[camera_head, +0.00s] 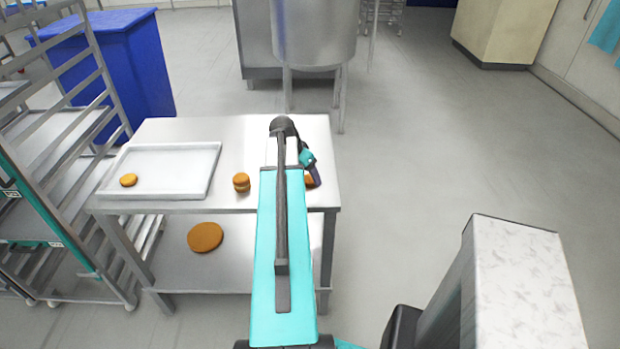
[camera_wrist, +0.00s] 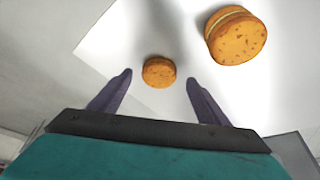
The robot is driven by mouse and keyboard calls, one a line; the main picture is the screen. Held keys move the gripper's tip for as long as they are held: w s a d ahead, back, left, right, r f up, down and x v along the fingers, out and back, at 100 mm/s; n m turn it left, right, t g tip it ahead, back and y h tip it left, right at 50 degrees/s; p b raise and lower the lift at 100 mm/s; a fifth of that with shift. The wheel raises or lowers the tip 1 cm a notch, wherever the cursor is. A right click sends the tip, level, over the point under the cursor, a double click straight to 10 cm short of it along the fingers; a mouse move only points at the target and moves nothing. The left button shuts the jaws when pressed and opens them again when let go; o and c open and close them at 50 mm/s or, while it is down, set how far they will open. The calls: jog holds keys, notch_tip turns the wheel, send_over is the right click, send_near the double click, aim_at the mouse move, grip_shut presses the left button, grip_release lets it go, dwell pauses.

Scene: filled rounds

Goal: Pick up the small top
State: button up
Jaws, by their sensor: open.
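The small top (camera_wrist: 158,72) is a small orange-brown speckled round lying flat on the steel table. In the head view the small top (camera_head: 309,181) is mostly hidden behind my gripper (camera_head: 314,175). In the wrist view my gripper (camera_wrist: 158,79) is open, with one dark finger at each side of the small top in the picture. I see no contact, and the height of the fingertips above the table is hard to tell. A filled round (camera_wrist: 236,36) with a pale layer stands to the upper right there; it also shows in the head view (camera_head: 241,182).
A white tray (camera_head: 165,190) on the table's left holds another small round (camera_head: 128,180). A larger round (camera_head: 205,237) lies on the lower shelf. A rack (camera_head: 50,150) stands left of the table (camera_head: 230,135), and a steel vessel (camera_head: 313,35) stands behind it.

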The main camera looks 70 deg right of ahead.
jog(key=shift+x, duration=0.95)
jog(key=c, duration=0.9)
